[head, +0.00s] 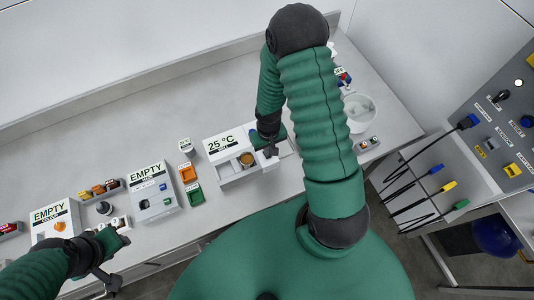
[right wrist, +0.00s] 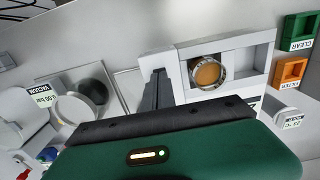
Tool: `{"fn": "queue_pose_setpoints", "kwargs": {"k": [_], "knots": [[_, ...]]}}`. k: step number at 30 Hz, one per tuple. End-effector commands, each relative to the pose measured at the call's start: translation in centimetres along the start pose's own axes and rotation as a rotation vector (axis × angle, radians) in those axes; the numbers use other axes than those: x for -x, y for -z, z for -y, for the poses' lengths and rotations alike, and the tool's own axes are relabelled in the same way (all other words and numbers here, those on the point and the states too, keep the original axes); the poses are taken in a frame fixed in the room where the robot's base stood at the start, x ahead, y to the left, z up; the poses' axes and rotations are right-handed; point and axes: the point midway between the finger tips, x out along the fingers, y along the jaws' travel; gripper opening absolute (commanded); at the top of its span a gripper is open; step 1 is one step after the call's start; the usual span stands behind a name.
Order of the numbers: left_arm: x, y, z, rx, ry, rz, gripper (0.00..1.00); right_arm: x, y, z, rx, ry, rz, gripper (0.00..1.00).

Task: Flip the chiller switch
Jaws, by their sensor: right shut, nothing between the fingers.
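A white box marked 25 °C (head: 222,143) stands on the bench. It has a recess holding a round cup (head: 246,159) with a brown-orange top. The box also shows in the right wrist view (right wrist: 262,62). My right gripper (head: 269,151) is shut and empty at the box's right end. Its dark fingers (right wrist: 158,90) point at the box beside the cup; I cannot tell if they touch it. A control panel (head: 508,125) with several switches and knobs stands at the right. Its labels are too small to read, so I cannot pick out the chiller switch. My left gripper (head: 117,262) is at the bench's left front.
Boxes marked EMPTY (head: 153,178) and EMPTY (head: 54,212) stand left of the 25 °C box. Orange (head: 187,174) and green (head: 195,195) trays lie between. Coloured plugs on cables (head: 448,186) hang below the panel. A white round vessel (head: 359,126) stands at the right.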

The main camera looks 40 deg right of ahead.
Motion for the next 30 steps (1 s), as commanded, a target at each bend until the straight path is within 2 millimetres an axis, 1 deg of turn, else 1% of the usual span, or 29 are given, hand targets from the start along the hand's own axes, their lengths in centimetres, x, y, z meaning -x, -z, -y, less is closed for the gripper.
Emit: {"fn": "queue_pose_setpoints", "kwargs": {"k": [30], "knots": [[-1.1,-0.3,0.0,0.0,0.0,0.0,0.36,-1.5,0.0,0.0,0.0,0.0,0.0,0.0]]}}
